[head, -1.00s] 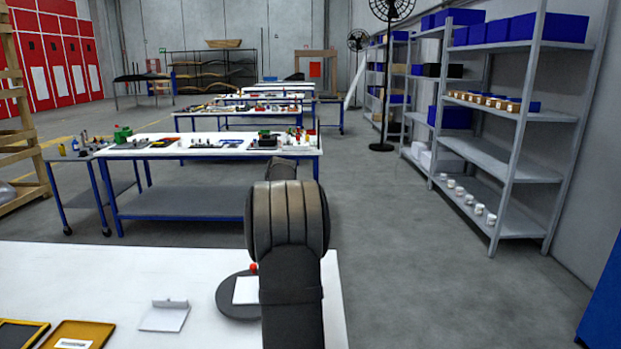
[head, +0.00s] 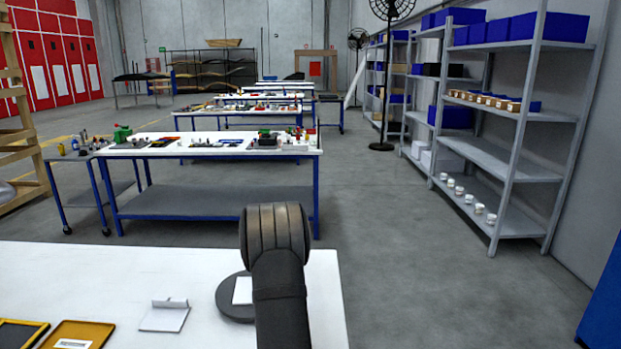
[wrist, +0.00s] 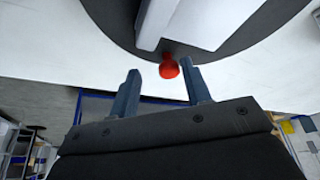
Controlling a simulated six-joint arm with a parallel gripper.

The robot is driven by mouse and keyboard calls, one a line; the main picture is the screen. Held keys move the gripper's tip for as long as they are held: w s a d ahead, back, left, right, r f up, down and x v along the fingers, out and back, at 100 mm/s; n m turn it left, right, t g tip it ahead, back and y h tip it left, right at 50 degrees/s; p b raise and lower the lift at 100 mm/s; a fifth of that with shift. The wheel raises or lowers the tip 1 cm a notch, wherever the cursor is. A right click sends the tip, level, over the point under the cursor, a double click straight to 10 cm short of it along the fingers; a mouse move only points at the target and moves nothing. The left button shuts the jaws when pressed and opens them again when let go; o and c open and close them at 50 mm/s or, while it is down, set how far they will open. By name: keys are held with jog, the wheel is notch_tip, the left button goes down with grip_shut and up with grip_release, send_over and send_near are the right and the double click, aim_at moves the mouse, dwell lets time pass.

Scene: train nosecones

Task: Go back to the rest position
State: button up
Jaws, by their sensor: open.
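My gripper (wrist: 163,72) shows in the wrist view with its two grey-blue fingers apart and nothing held. A small red knob (wrist: 168,67) appears just beyond the gap between the fingertips, beside a white block (wrist: 205,20) on a dark round base (wrist: 270,25). I cannot tell how far the knob is from the fingers. In the head view the dark round base (head: 228,300) and white block (head: 243,291) are on the white table, partly covered by my arm. The arm hides my gripper and the red knob there.
The white table (head: 130,265) also bears a small white holder (head: 165,316), a yellow-brown tray (head: 78,335) and a yellow-edged black tray (head: 20,335) at left. Another workbench (head: 215,150) stands beyond. A metal shelf (head: 515,115) stands at right, with clear floor between.

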jog(key=v, duration=1.8)
jog(key=w+d+f+n+g, duration=0.2)
jog(key=d+f+n+g, duration=0.2)
jog(key=n, duration=0.8)
jog(key=shift+w+f+n, duration=0.3)
jog(key=shift+n, duration=0.1)
